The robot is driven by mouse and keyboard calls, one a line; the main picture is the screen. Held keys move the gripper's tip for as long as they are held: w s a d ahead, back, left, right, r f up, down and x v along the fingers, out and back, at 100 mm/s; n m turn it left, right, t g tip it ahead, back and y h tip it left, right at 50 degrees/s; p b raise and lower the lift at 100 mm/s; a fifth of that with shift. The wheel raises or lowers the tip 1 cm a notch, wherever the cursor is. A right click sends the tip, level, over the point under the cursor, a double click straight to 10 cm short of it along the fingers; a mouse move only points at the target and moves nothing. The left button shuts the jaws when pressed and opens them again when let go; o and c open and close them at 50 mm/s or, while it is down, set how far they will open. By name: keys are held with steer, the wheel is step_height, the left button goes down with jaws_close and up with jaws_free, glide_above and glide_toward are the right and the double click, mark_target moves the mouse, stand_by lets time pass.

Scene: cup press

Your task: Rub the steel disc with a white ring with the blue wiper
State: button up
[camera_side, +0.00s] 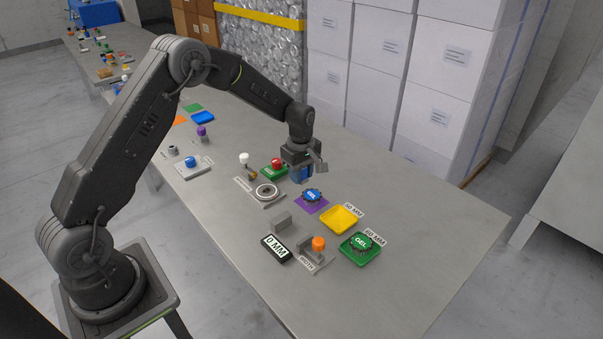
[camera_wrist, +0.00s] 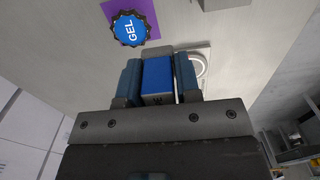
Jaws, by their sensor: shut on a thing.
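The blue wiper (camera_side: 301,175) is in my gripper (camera_side: 301,164), low over the table. In the wrist view the wiper (camera_wrist: 158,75) sits between the two blue-padded fingers of my gripper (camera_wrist: 158,82). The steel disc with a white ring (camera_side: 266,191) lies on a pale plate, left of and nearer the side camera than the wiper. In the wrist view part of the disc's ring (camera_wrist: 201,64) shows just beyond the right finger; the rest is hidden behind the gripper. The wiper appears apart from the disc. Whether it touches the table cannot be told.
A red button on a green base (camera_side: 274,167) is close left of my gripper. A blue GEL cap on a purple square (camera_side: 312,196) is nearby. A yellow tray (camera_side: 339,219), green tray (camera_side: 359,257) and orange-topped fixture (camera_side: 318,244) stand nearer. The table's right side is clear.

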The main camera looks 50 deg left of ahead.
glide_above(263, 187)
steer(key=f, duration=0.2)
steer(key=shift+s+d+f, duration=0.1)
steer(key=shift+f, duration=3.95)
steer(key=shift+d+r, duration=0.1)
steer(key=shift+d, duration=0.8)
steer(key=shift+c, duration=0.3)
steer(key=shift+d, duration=1.15)
steer(key=shift+a, duration=1.9)
steer(key=shift+a+r, duration=0.15)
steer(key=shift+a, duration=0.05)
step_height(263, 187, up, 8)
